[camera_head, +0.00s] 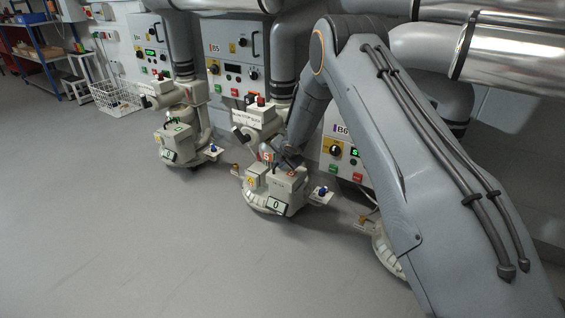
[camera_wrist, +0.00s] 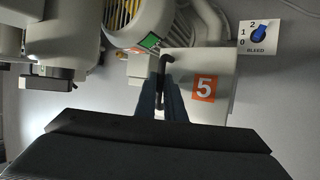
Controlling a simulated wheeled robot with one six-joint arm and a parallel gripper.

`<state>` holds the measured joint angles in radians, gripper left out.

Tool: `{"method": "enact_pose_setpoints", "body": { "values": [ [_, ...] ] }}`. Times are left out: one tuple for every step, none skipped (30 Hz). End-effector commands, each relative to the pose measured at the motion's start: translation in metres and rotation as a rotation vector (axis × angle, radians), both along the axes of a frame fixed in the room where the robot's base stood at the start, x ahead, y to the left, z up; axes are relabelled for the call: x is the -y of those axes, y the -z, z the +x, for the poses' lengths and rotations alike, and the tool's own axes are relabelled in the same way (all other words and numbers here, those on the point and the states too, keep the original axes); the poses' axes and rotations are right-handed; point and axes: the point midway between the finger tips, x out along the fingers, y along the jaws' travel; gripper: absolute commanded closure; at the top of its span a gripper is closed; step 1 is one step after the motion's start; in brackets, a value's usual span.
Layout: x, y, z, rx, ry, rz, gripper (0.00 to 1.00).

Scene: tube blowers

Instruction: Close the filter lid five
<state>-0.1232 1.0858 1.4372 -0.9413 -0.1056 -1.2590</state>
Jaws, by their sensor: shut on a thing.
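Blower unit five stands in the middle of the head view, with a pale filter housing (camera_head: 262,184) low on it. In the wrist view, the pale filter lid (camera_wrist: 222,65) carries an orange label "5" (camera_wrist: 203,87). A dark bent handle (camera_wrist: 161,66) shows at the lid's left side. My gripper (camera_wrist: 161,92) is shut on this handle, with one finger on each side of it. In the head view my arm reaches down from the right to the unit. The fingertips are too small there to make out, and I cannot tell the lid's exact angle.
A blue bleed knob (camera_wrist: 258,33) on a white plate is at the wrist view's upper right. Panel B5 (camera_head: 235,60) stands behind the unit and panel B6 (camera_head: 345,150) to its right. Another blower (camera_head: 180,140) stands left. Grey floor (camera_head: 120,240) is clear in front.

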Motion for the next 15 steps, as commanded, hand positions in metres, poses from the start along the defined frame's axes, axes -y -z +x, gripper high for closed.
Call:
{"method": "enact_pose_setpoints", "body": {
  "values": [
    [-0.0169, -0.0149, 0.0101, 0.032, -0.022, 0.019, 1.0],
    [-0.017, -0.0149, 0.01, 0.032, -0.022, 0.019, 1.0],
    [-0.0171, -0.0149, 0.01, 0.032, -0.022, 0.019, 1.0],
    [-0.0171, -0.0148, 0.01, 0.032, -0.022, 0.019, 0.86],
    [-0.0171, -0.0148, 0.0101, 0.032, -0.023, 0.018, 0.81],
    [-0.0166, -0.0146, 0.01, 0.032, -0.022, 0.019, 0.74],
    [-0.0158, -0.0142, 0.0099, 0.032, -0.021, 0.018, 0.72],
    [-0.0149, -0.0138, 0.0097, 0.031, -0.02, 0.018, 0.72],
    [-0.0137, -0.0133, 0.0095, 0.03, -0.019, 0.018, 0.72],
    [-0.0129, -0.0129, 0.0094, 0.03, -0.019, 0.017, 0.72],
    [-0.0122, -0.0124, 0.0092, 0.029, -0.018, 0.018, 0.72],
    [-0.0114, -0.0121, 0.0091, 0.029, -0.017, 0.018, 0.72],
    [-0.0108, -0.0117, 0.009, 0.028, -0.017, 0.017, 0.72],
    [-0.0103, -0.0114, 0.0089, 0.028, -0.016, 0.018, 0.72],
    [-0.0097, -0.011, 0.0087, 0.027, -0.016, 0.017, 0.72]
  ]
}}
